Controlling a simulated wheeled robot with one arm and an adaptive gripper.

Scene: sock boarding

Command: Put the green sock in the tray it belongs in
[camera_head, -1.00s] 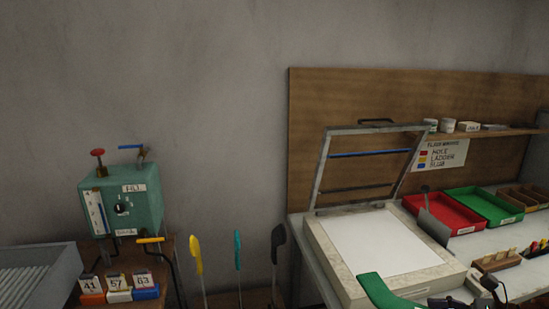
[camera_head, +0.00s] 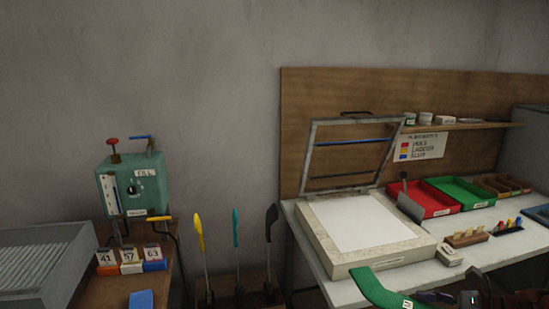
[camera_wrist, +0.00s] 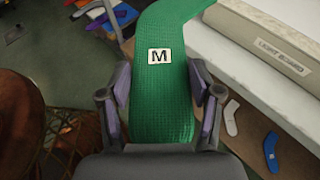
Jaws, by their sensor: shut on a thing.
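The green sock (camera_head: 376,287) shows at the bottom of the head view, in front of the light board. In the wrist view the green sock (camera_wrist: 163,95) bears a white label with the letter M. My gripper (camera_wrist: 160,88) is shut on it, one finger at each side. In the head view my gripper (camera_head: 470,300) is partly cut off by the bottom edge. A red tray (camera_head: 436,213) and a green tray (camera_head: 478,204) stand side by side at the back of the white table on the right. Their labels are too small to read.
The light board (camera_head: 408,254) with its raised frame (camera_head: 312,160) fills the table's left part. A wooden peg block (camera_head: 466,240) stands in front of the trays. A wall sign (camera_head: 420,147) lists coloured marks. A green boiler box (camera_head: 133,185) and yellow tool (camera_head: 198,232) are at left.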

